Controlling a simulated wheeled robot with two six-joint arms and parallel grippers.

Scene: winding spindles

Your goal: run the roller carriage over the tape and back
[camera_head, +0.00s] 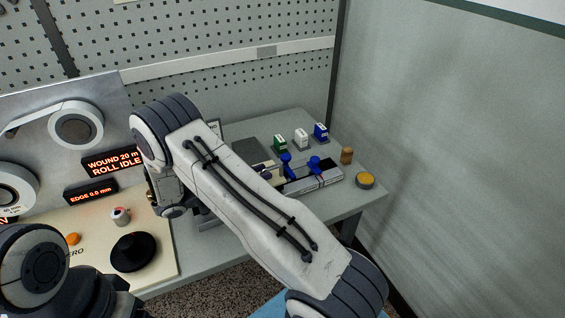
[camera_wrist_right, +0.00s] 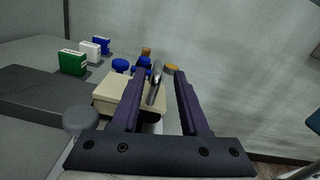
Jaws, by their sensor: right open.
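The beige block that looks like the roller carriage (camera_wrist_right: 118,92) sits on a low grey fixture, with a metal bar beside it. Only a sliver of it shows in the head view, behind my right arm. The fixture (camera_head: 325,180) carries blue knobs (camera_head: 287,160). In the wrist view my right gripper (camera_wrist_right: 161,74) is open, its two dark fingers apart over the right side of the block and around the metal bar. I cannot tell whether they touch it. In the head view my right forearm covers much of this. I cannot make out the tape. My left gripper is out of view.
Green (camera_head: 280,143), white (camera_head: 301,138) and blue (camera_head: 321,131) boxes stand behind the fixture. A brown cylinder (camera_head: 346,156) and a yellow-topped round pot (camera_head: 365,180) stand right of it. A winding panel (camera_head: 105,95) and black knob (camera_head: 133,252) are at left.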

